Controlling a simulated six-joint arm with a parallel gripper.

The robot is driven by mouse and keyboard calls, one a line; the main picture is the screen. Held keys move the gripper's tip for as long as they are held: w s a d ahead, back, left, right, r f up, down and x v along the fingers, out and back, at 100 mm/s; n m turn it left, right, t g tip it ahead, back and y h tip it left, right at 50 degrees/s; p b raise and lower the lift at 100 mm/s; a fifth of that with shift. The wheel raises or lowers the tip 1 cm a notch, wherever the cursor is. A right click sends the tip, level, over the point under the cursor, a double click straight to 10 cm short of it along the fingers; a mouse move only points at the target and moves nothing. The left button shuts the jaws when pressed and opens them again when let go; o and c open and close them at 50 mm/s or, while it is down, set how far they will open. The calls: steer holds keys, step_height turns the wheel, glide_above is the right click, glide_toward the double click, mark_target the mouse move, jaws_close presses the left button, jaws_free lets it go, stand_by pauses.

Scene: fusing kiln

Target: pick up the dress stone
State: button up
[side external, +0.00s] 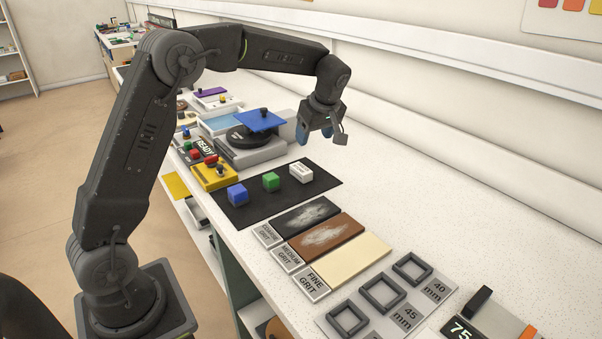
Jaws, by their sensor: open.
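A small white block (301,172) with a dark label stands at the right end of the black mat (235,214). It looks like the dress stone, but its lettering is too small to read surely. My gripper (314,134) has blue fingertips and is open, with nothing seen between them. It hangs above the bench, beyond the white block in this view and apart from it. Its exact height and distance from the block are hard to tell.
A green cube (271,182) and a blue cube (237,195) share the mat. A grinder with a blue plate (261,120) stands left of my gripper. Grit slabs, including a cream one (349,260), and square frames (382,293) lie nearer. The bench toward the wall is clear.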

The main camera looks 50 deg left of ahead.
steer(key=w+a+f+n, duration=0.1)
steer(key=f, duration=0.1)
glide_above(301, 168)
steer(key=d, duration=0.3)
step_height(301, 168, down, 7)
steer(key=shift+f, duration=0.15)
steer(key=shift+a+x, duration=0.15)
steer(key=shift+x, duration=1.2)
steer(key=shift+a+x, duration=0.2)
steer(key=shift+x, duration=1.15)
steer(key=shift+r, duration=0.2)
steer(key=shift+c, duration=0.4)
steer(key=c, duration=1)
steer(key=shift+r, duration=0.1)
